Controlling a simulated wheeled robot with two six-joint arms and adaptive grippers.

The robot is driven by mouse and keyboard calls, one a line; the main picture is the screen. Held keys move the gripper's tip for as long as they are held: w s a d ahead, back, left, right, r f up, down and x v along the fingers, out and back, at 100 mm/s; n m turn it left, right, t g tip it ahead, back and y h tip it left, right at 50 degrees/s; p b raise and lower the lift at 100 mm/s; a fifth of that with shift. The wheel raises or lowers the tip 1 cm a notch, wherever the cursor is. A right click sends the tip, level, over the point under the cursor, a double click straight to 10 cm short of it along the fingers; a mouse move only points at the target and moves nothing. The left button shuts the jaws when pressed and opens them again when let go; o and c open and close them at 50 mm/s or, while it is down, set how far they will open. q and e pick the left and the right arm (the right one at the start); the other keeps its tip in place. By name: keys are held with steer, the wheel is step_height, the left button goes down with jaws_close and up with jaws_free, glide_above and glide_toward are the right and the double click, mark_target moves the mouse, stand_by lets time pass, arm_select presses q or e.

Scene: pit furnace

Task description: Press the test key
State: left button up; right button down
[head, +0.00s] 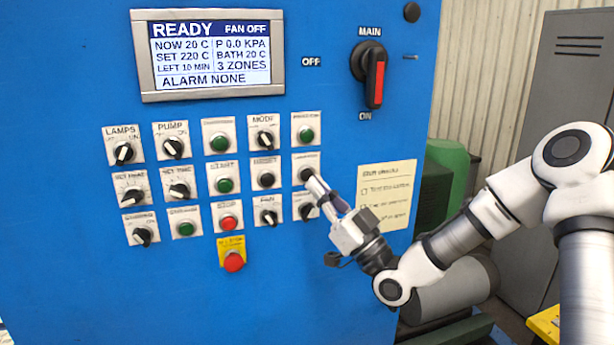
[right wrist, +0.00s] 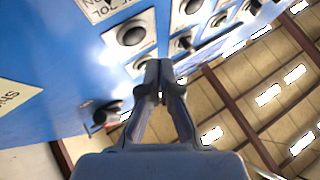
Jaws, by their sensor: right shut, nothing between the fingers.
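The blue control panel (head: 110,280) carries rows of knobs and push buttons. A black round button (head: 306,174) sits at the right end of the middle row; its label is too blurred to read, so I cannot confirm that it is the test key. My right gripper (head: 312,186) is shut and empty, its fingertips just below and right of that button and overlapping its plate. I cannot tell whether they touch. In the right wrist view the closed fingertips (right wrist: 160,75) point at the panel, partly hiding a control behind them. My left gripper is not in view.
The display (head: 212,55) reads READY and ALARM NONE. Close by are a green button (head: 306,134) above, the RESET button (head: 266,180) to the left and a knob (head: 306,211) below. A red stop button (head: 233,261), main switch (head: 374,75) and paper note (head: 388,195) are also on the panel.

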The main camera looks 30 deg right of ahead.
steer(key=s, duration=0.3)
steer(key=shift+s+a, duration=0.2)
steer(key=shift+a, duration=0.15)
stand_by(0.5)
